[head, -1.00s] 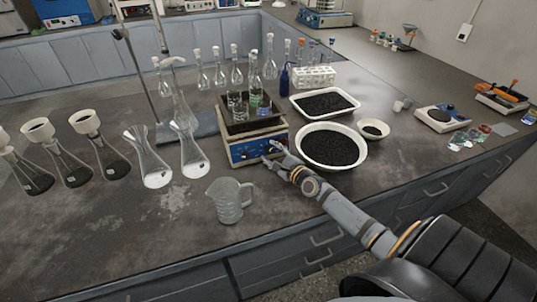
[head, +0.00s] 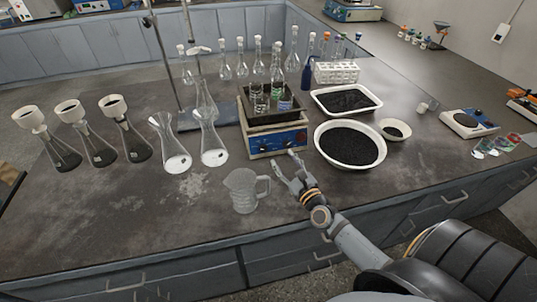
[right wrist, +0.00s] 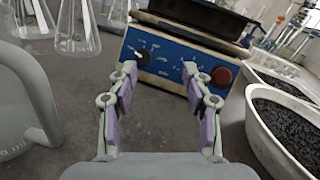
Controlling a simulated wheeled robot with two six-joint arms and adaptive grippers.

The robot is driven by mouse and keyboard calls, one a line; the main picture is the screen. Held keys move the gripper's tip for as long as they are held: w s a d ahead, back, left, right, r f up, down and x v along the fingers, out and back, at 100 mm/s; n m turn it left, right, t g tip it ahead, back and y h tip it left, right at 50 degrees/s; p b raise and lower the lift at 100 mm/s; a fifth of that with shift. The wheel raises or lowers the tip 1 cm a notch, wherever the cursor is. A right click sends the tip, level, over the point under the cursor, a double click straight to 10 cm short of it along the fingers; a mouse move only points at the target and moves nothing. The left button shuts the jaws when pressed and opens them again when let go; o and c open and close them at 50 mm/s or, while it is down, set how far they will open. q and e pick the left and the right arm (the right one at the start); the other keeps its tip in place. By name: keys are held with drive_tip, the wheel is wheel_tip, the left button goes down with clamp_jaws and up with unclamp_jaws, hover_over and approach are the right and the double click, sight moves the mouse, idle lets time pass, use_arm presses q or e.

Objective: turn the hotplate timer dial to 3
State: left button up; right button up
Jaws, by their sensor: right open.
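The hotplate (head: 277,142) stands mid-bench with a blue front panel and a dark tray of beakers on top. In the right wrist view, the hotplate's panel (right wrist: 170,65) shows a dark dial with a white pointer (right wrist: 141,56) at left, with markings around it too small to read. A red round knob (right wrist: 222,76) is at the panel's right. A middle control is partly hidden by my right finger. My right gripper (head: 284,163) is open and empty in front of the panel, apart from it; its fingers also show in the right wrist view (right wrist: 160,95). My left gripper is not in view.
A clear beaker jug (head: 243,192) stands left of my right gripper, and looms at the left in the wrist view. A white basin of black granules (head: 350,146) stands close on the right. Flasks (head: 210,140) stand left of the hotplate.

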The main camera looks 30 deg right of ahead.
drive_tip(key=w+a+r+n+g+y, duration=0.2)
drive_tip(key=w+a+n+y, duration=0.1)
drive_tip(key=w+a+n, duration=0.1)
drive_tip(key=shift+n+y, duration=0.4)
drive_tip(key=shift+n, duration=0.2)
drive_tip(key=shift+s, duration=0.15)
